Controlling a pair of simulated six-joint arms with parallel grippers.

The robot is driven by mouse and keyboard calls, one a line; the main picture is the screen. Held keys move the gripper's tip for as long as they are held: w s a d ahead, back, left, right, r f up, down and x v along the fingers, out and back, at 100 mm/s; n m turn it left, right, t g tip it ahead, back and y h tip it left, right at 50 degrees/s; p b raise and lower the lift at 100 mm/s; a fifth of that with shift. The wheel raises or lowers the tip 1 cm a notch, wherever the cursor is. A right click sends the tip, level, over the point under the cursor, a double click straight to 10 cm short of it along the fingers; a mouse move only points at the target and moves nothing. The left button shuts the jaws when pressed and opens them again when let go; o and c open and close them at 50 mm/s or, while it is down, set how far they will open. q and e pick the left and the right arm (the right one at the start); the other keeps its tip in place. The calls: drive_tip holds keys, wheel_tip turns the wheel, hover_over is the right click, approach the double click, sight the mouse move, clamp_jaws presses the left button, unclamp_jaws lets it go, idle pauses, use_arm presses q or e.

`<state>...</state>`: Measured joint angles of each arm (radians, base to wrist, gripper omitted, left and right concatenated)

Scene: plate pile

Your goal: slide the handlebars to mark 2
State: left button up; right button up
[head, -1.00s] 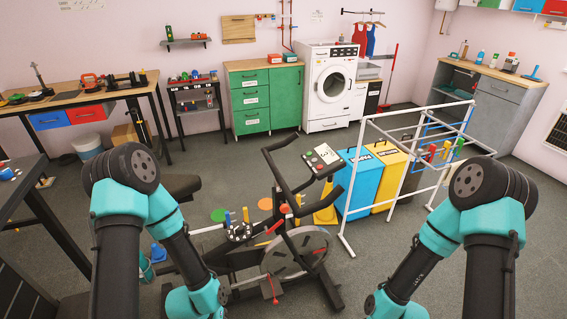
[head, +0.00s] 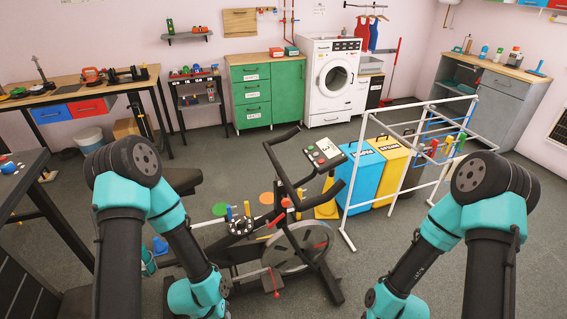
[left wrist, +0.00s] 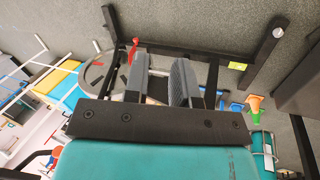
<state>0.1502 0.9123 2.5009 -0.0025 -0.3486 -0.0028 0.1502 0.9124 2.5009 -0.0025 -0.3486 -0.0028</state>
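The handlebars (head: 279,158) are the black bent bars on top of the exercise bike, in the middle of the head view. A red knob (head: 286,203) sits on the post below them. Mark 2 cannot be made out. My left gripper (left wrist: 161,80) shows in the left wrist view with its two grey fingers apart. It is empty, and the bike's dark frame and flywheel (left wrist: 97,70) lie beyond it. A red lever (left wrist: 133,48) shows near the left finger. My right arm comes in at the right of the head view, with its gripper below the frame.
A workbench (head: 60,90) is at the left. Open floor lies behind the bike.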

use_arm(q)
drive_tip(key=shift+o, duration=0.3)
drive_tip(key=shift+o, duration=0.8)
drive_tip(key=shift+w, duration=0.25)
drive_tip(key=o, duration=0.3)
drive_tip(key=w+d+r, duration=0.1)
drive_tip(key=w, duration=0.3)
drive_tip(key=w+r, duration=0.1)
drive_tip(key=w, duration=0.2)
drive_tip(key=w+d+r, duration=0.1)
drive_tip(key=w, duration=0.3)
drive_tip(key=shift+w+d, duration=0.3)
drive_tip(key=shift+w, duration=0.05)
wheel_tip(320, 180, up, 36)
drive_tip(key=n+y, duration=0.1)
drive_tip(key=n, duration=0.2)
hover_over(289, 186)
drive_tip(key=s+a, duration=0.2)
drive_tip(key=a, duration=0.2)
drive_tip(key=shift+w+a+r, duration=0.1)
drive_tip(key=x, duration=1.7)
drive_tip(key=shift+w+f, duration=0.2)
drive_tip(key=shift+w, duration=0.1)
